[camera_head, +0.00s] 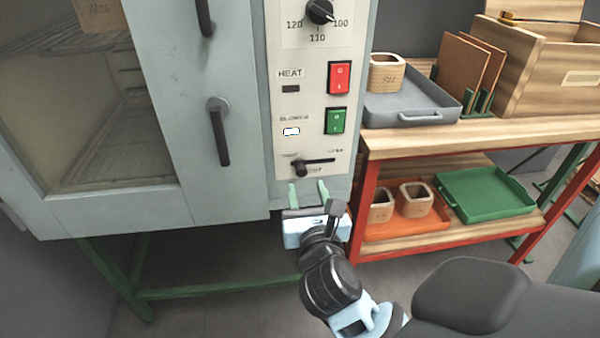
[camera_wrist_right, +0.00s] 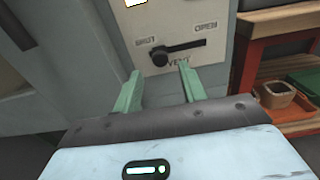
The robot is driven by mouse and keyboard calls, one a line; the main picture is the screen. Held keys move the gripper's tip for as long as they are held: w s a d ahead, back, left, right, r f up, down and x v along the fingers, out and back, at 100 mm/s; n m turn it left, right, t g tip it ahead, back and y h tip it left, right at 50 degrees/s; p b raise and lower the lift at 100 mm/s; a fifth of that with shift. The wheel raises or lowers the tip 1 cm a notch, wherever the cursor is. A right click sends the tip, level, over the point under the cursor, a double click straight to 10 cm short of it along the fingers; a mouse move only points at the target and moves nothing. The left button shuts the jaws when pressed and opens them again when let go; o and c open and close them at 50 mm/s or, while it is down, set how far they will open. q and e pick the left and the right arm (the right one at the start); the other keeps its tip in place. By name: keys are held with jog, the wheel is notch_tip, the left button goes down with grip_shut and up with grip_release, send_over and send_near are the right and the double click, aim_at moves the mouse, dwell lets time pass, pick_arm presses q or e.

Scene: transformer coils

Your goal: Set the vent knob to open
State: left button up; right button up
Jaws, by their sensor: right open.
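The vent knob (camera_head: 300,169) is a black round knob low on the pale control panel (camera_head: 283,105) of the grey-blue oven. In the right wrist view the knob (camera_wrist_right: 160,57) is at the left end of a dark horizontal bar, near the "SHUT" label; the "OPEN" label is at the right end and "VENT" is below. My right gripper (camera_head: 308,192) is open and empty just below the knob, apart from it. In the wrist view its two green fingers (camera_wrist_right: 160,82) stand either side below the knob. My left gripper is not in view.
Above the knob are a green switch (camera_head: 336,121), a red switch (camera_head: 340,78) and a dial (camera_head: 319,11). Oven door handles (camera_head: 219,132) stand out at the left. A red-framed workbench (camera_head: 470,138) with trays and coils stands close at the right.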

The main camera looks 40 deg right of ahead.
aim_at(302, 173)
jog(key=shift+b+x, duration=0.3)
jog(key=shift+x, duration=3.2)
grip_shut()
